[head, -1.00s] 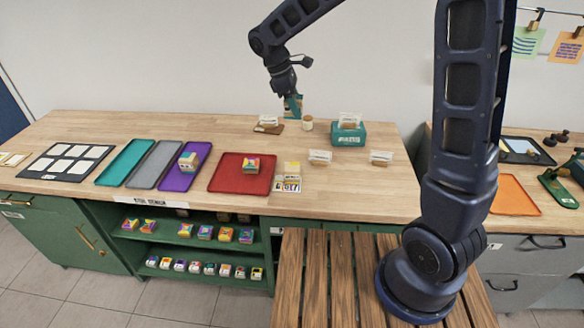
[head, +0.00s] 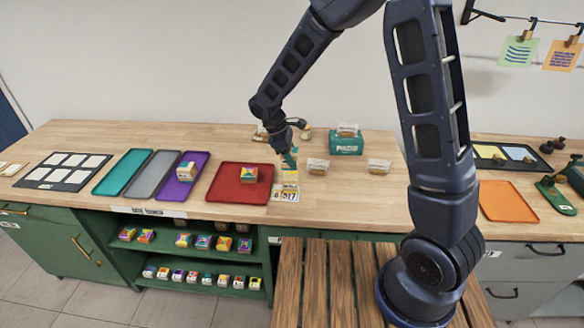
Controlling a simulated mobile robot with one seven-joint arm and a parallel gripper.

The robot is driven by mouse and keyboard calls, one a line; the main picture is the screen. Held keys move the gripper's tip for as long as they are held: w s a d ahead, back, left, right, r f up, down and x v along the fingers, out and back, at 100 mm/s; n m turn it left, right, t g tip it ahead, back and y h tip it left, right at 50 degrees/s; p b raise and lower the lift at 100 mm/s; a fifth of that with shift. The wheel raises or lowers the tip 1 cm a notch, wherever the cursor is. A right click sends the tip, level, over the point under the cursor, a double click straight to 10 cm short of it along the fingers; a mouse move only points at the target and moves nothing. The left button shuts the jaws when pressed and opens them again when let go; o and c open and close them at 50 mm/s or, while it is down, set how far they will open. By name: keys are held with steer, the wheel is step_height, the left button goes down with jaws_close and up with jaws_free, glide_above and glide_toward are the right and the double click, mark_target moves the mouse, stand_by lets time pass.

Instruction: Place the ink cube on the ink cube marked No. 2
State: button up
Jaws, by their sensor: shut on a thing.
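My gripper (head: 290,159) has teal fingers and is low over the worktop, right of the red tray. It is shut on a small pale cube (head: 290,178) with some yellow, apparently the ink cube. The fingers hide part of its top, and I cannot tell whether it still touches what is below. Another cube with a multicoloured top (head: 249,174) sits on the red tray (head: 228,192). A pale cube with teal and orange on top (head: 186,171) stands on the purple tray (head: 172,190). I cannot read a No. 2 on any cube.
Number cards (head: 285,195) lie at the front edge, beside the held cube. Clear packets (head: 318,166) and a teal box (head: 346,143) are to the right. Grey (head: 152,172) and teal (head: 124,172) trays lie left. Several cubes fill the shelves below (head: 190,256).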

steer(key=shift+f, duration=2.25)
steer(key=shift+f, duration=0.15)
steer(key=o, duration=1)
